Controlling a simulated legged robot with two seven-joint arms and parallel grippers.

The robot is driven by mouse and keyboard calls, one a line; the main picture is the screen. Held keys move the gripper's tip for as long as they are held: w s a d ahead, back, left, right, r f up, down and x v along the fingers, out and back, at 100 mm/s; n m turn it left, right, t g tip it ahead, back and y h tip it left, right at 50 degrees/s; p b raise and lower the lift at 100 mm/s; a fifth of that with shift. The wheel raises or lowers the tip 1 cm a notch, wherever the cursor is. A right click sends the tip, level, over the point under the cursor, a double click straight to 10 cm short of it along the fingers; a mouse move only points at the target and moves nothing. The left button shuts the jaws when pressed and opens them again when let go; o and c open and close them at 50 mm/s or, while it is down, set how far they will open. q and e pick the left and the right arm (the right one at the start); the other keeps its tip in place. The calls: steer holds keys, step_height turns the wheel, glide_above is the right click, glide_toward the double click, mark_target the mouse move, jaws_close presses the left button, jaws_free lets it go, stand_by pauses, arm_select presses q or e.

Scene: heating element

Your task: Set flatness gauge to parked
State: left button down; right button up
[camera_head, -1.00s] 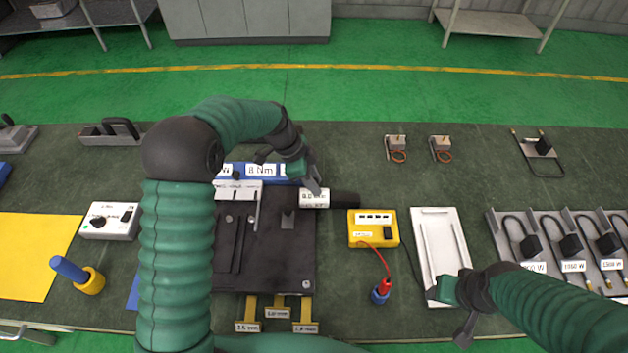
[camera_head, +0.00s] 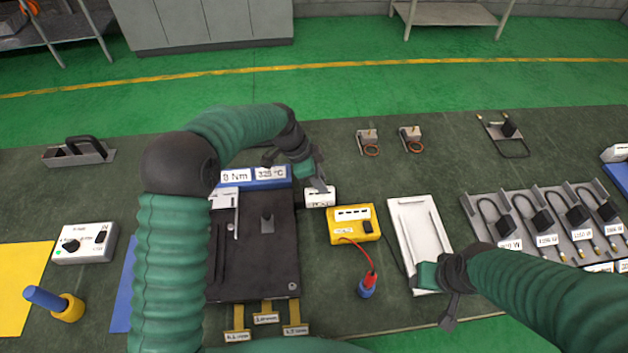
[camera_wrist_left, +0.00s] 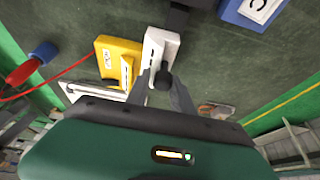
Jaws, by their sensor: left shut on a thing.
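The flatness gauge (camera_head: 319,197) is a white block with a label on its top, just right of the black plate (camera_head: 252,270) in the head view. In the left wrist view the white block (camera_wrist_left: 158,45) carries a black knob (camera_wrist_left: 163,80), and a dark rail (camera_wrist_left: 177,18) extends from the block's far end. My left gripper (camera_head: 321,184) is over the block, and its fingers (camera_wrist_left: 161,82) are closed around the knob. The fingers hide part of the block. My right gripper (camera_head: 448,305) hangs near the front of the white tray (camera_head: 420,240), with its jaw gap unclear.
A yellow meter (camera_head: 353,224) with a red lead stands just right of the gauge. A blue board (camera_head: 255,178) with labels lies behind the plate. A metal rack of heating elements (camera_head: 545,225) is at the right. The dark table is clear behind the gauge.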

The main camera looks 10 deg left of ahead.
arm_select(q)
steer(key=c, duration=1.5)
jaws_free()
steer(key=shift+w, duration=0.2)
steer(key=shift+o, duration=1.3)
steer(key=shift+w+d+f, duration=0.15)
steer(key=shift+f, duration=0.05)
steer(key=shift+r, duration=0.15)
steer(key=v, duration=1.6)
steer(key=shift+r+b, duration=0.25)
steer(key=shift+b, duration=0.15)
